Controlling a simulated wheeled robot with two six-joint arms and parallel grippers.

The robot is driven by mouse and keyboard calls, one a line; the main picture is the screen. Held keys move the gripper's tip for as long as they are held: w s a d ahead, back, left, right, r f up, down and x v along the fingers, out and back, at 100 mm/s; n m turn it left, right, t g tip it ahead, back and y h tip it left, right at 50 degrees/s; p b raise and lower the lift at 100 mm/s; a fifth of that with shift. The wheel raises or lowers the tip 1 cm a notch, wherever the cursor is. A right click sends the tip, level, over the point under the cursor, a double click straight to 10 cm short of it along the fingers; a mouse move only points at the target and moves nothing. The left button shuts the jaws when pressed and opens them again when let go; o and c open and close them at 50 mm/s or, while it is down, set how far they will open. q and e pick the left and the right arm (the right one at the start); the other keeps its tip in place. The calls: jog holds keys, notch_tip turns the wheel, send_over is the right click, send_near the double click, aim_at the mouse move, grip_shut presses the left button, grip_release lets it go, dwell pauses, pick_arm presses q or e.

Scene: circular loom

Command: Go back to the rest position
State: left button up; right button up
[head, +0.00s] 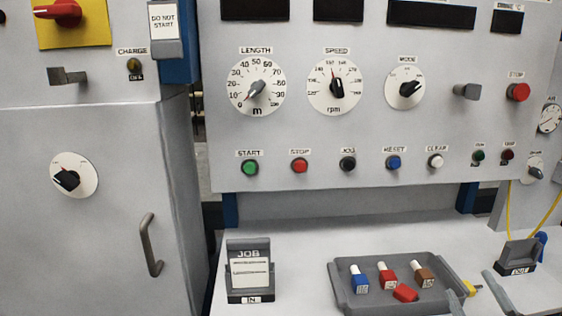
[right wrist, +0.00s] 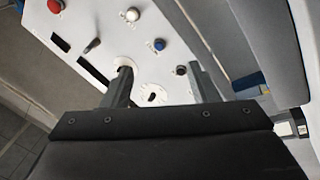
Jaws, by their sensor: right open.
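My right gripper (right wrist: 163,88) shows in the right wrist view with its two dark fingers spread wide apart. Nothing is held between them. Behind the fingers is the white control panel (right wrist: 105,45), seen at a slant, with a round white dial plate (right wrist: 152,94) in the gap. My left gripper does not show.
A grey tray (head: 343,300) with blue, red and brown blocks lies on the white bench (head: 300,270). A JOB card holder (head: 249,272) stands left of it, another holder (head: 518,256) right. A grey cabinet (head: 125,210) with a handle (head: 149,246) stands at left.

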jog(key=s+d+f+m+g+h, duration=0.25)
jog(key=s+f+m+g, duration=0.2)
jog(key=f, duration=0.45)
jog(key=s+d+f+m+g+h, duration=0.1)
jog(key=s+f+m+g+h, duration=0.3)
jog(key=f, duration=0.6)
jog(key=s+a+f+m+g+y, duration=0.3)
jog(key=s+a+f+g+y, duration=0.15)
jog(key=s+f+g, duration=0.75)
notch_tip(320, 180, down, 18)
jog(key=s+t+p, duration=0.1)
jog(key=t+p, duration=0.1)
jog(key=p, duration=0.3)
jog(key=s+f+g+p, duration=0.1)
jog(key=s+f+p, duration=0.3)
jog(key=s+f, duration=0.8)
jog(key=s, duration=0.3)
jog(key=shift+s+a+g, duration=0.2)
jog(key=shift+s+g, duration=0.05)
jog(key=shift+g, duration=0.1)
